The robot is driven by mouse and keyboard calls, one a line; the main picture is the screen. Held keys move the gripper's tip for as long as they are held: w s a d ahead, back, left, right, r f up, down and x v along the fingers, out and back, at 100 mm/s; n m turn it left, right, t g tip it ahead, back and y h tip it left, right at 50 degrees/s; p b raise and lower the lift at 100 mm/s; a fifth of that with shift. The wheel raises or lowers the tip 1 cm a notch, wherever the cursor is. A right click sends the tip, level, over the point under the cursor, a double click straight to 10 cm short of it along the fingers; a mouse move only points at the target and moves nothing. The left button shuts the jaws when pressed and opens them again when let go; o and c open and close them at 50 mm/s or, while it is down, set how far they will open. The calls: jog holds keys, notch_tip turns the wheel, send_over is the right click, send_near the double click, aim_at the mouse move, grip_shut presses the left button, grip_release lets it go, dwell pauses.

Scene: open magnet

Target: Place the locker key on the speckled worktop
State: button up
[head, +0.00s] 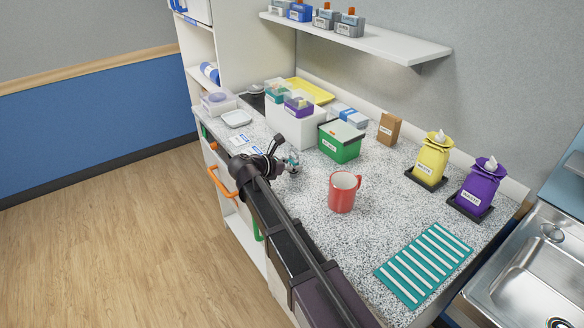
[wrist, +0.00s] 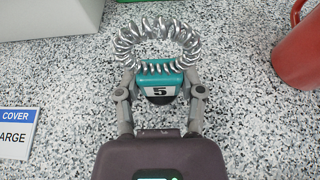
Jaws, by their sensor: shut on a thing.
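The locker key (wrist: 159,80) shows in the wrist view as a teal tag with a white label reading 5 and a silver coiled band (wrist: 160,35). My gripper (wrist: 160,92) is shut on the teal tag, with a finger on each side. The band points away from the gripper. In the head view my gripper (head: 285,164) is over the left part of the speckled worktop (head: 300,215), with the coil just past its fingers. The worktop fills the background of the wrist view. I cannot tell whether the key touches it.
A red mug (head: 342,193) stands to the right of my gripper. A green box (head: 340,141) stands behind it. Labelled cards (head: 244,143) lie to its left. A striped teal mat (head: 425,263) lies front right.

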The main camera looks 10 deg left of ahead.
jog(key=shift+f, duration=0.15)
jog(key=o, duration=1)
jog(key=shift+r, duration=0.25)
jog(key=p+v, duration=0.4)
jog(key=v, duration=0.6)
jog(key=shift+s+a+r, duration=0.1)
jog(key=shift+s+r, duration=0.05)
jog(key=shift+p+v, duration=0.3)
jog(key=shift+v, duration=0.45)
